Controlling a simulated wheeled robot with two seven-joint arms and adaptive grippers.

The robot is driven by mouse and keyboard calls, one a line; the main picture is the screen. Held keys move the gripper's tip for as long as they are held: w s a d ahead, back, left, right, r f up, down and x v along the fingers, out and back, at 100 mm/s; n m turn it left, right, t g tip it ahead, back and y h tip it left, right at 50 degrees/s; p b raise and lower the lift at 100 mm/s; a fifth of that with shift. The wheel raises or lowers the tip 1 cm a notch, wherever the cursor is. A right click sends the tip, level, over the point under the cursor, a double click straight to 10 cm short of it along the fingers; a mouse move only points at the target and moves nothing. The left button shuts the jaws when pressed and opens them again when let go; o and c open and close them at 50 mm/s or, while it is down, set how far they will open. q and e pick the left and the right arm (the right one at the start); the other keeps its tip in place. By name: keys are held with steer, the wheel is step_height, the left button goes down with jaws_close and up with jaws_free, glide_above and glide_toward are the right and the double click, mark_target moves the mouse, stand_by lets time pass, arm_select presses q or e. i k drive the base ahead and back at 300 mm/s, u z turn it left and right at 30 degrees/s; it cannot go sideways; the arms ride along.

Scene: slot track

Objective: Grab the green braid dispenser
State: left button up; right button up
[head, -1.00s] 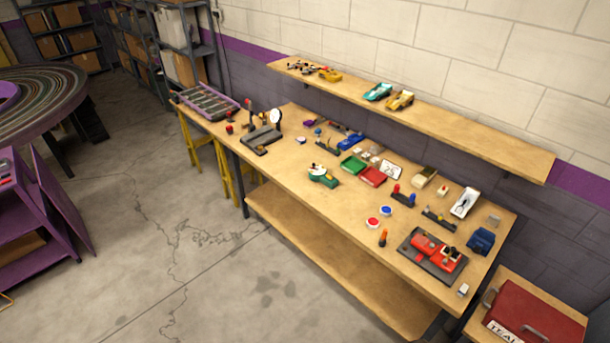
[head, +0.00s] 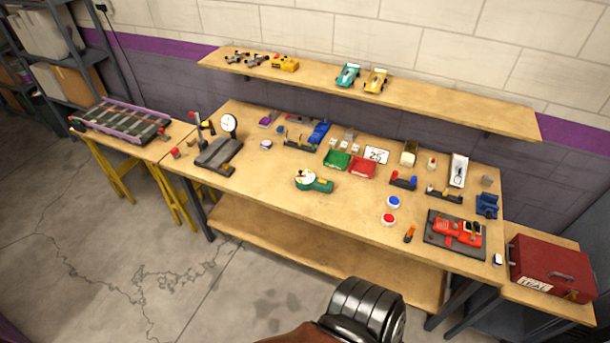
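The green braid dispenser (head: 316,181) sits on the wooden workbench (head: 262,200), near the front edge and left of the middle. It has a green body with a round white top, and its narrower green end points right. Nothing covers it and nothing holds it. Neither of my grippers shows in the head view.
A green bin (head: 337,160) and a red bin (head: 362,167) stand behind the dispenser. A scale with a dial (head: 219,150) is to the left. A blue-topped tub (head: 393,202) and red-topped tub (head: 389,219) are to the right. The bench around the dispenser is bare.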

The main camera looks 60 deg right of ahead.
mark_target(310, 182)
steer(key=z, duration=0.55)
steer(key=i, duration=0.9)
steer(key=z, duration=0.85)
